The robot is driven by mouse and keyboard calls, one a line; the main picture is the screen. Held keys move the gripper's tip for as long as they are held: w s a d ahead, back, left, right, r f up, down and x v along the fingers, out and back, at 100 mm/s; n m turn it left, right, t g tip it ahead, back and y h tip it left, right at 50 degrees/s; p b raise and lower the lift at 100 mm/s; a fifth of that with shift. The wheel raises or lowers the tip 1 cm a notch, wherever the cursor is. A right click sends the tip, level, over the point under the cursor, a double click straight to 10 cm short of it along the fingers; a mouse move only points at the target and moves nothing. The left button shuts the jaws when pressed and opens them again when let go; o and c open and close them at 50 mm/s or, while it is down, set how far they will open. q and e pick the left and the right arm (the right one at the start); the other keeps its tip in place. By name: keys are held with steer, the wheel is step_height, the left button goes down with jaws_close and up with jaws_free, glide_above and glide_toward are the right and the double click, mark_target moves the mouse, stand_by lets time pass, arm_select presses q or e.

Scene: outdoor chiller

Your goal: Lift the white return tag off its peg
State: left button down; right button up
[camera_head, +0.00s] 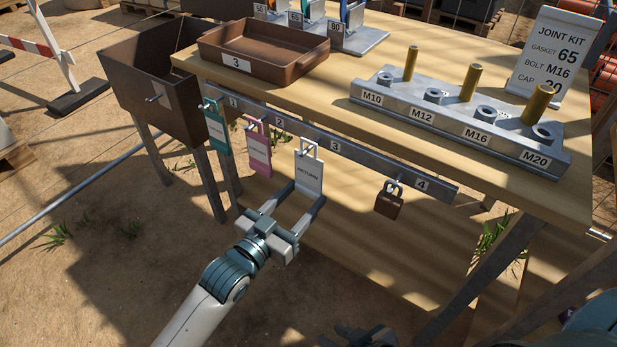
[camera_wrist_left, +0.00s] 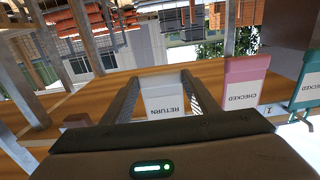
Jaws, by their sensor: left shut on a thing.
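The white return tag (camera_head: 309,180) hangs upright below the grey peg rail (camera_head: 365,157), just left of the number 3 label. Its top loop is at the peg; I cannot tell whether it still rests on it. My left gripper (camera_head: 301,197) is shut on the tag's lower part, one finger on each side. In the left wrist view the tag (camera_wrist_left: 164,96) shows upside down between the two fingers (camera_wrist_left: 163,100). My right gripper (camera_head: 360,337) is dark and cut off at the bottom edge of the head view, so its jaws are unclear.
A pink tag (camera_head: 258,150) and a teal tag (camera_head: 217,130) hang to the left. A brown padlock (camera_head: 389,203) hangs to the right, by number 4. Above are the wooden table (camera_head: 335,105), a brown tray (camera_head: 290,68) and a bolt rack (camera_head: 395,98).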

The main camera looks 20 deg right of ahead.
arm_select(q)
steer(key=shift+r+p, duration=0.4)
steer(key=shift+r, duration=0.05)
stand_by(0.4)
steer(key=shift+p+v, duration=1.45)
steer(key=shift+v, duration=1.55)
steer(key=c, duration=1.4)
jaws_free()
jaws_close()
